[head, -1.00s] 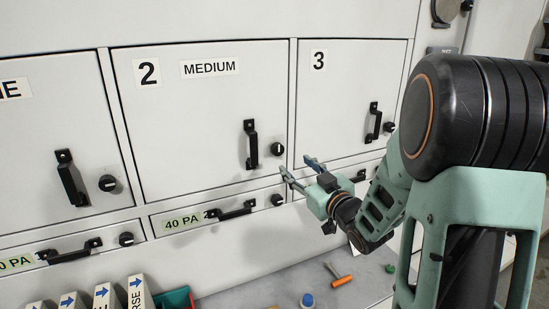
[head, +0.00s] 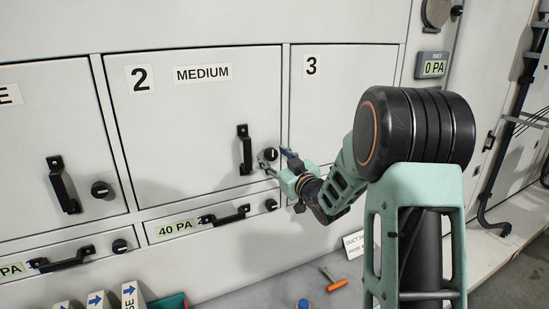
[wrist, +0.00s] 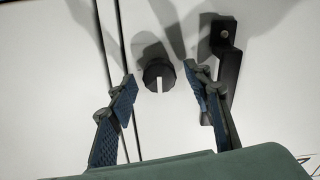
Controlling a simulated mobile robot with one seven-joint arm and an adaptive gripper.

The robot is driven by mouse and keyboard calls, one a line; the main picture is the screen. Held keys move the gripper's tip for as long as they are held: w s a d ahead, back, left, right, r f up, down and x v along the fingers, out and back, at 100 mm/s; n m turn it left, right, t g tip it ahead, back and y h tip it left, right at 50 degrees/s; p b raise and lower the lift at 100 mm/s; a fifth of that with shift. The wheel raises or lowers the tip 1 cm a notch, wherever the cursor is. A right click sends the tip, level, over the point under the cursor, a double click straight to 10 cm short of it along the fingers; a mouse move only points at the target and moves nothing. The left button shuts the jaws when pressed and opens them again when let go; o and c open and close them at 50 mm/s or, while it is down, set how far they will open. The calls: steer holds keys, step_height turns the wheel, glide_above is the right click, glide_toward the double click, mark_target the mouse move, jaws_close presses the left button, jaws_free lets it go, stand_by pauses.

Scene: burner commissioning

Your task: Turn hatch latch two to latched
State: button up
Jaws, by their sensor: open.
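Hatch two (head: 185,120), labelled 2 and MEDIUM, is a closed white door. Its black handle (head: 245,150) is upright near the right edge. Its latch, a round black knob (head: 271,154) with a white mark, sits just right of the handle. My gripper (head: 275,156) is open at the latch, with a finger on either side of it. In the wrist view the knob (wrist: 158,72) shows between the two open fingers (wrist: 160,79), apart from both. Its white mark runs up and down in that picture. The handle (wrist: 226,60) is close beside the right finger.
Hatch three (head: 335,95) is to the right, its handle and latch hidden by my arm. A drawer handle (head: 225,215) and drawer knob (head: 271,204) are below. An orange-handled tool (head: 335,280) and blue-topped item (head: 303,304) lie on the bench. A duct display (head: 432,68) reads 0 PA.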

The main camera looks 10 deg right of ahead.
steer(key=c, duration=1.1)
steer(key=shift+c, duration=0.2)
steer(key=shift+m, duration=0.3)
steer(key=m, duration=0.3)
steer(key=shift+m, duration=0.4)
steer(key=m+p, duration=0.1)
steer(key=m, duration=0.3)
steer(key=shift+d+m, duration=0.1)
steer(key=shift+m, duration=0.2)
steer(key=m+p, duration=0.2)
steer(key=m, duration=0.2)
steer(key=shift+m, duration=0.3)
steer(key=m+p, duration=0.2)
steer(key=m, duration=0.2)
steer(key=shift+f+m, duration=0.1)
steer(key=shift+m, duration=0.2)
